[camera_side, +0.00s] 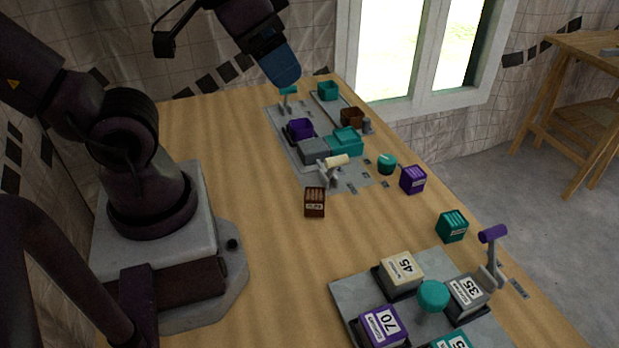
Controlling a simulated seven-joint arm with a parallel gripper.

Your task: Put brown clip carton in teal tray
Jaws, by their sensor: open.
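The brown carton (315,202) with a pale label stands on the wooden table, just in front of the grey panel with a cream-handled lever. A small teal open-topped tray (327,91) stands at the far end, beside a brown tray (352,118). A second teal box-like piece (346,141) sits nearer, next to a grey block; I cannot tell whether it is open on top.
A purple tray (300,130) and a teal-handled lever (288,91) stand on the far panel (350,178). A purple carton (413,179), teal carton (452,226) and teal round piece (387,164) stand right. A near panel (345,292) bears numbered blocks. The table's left-middle is clear.

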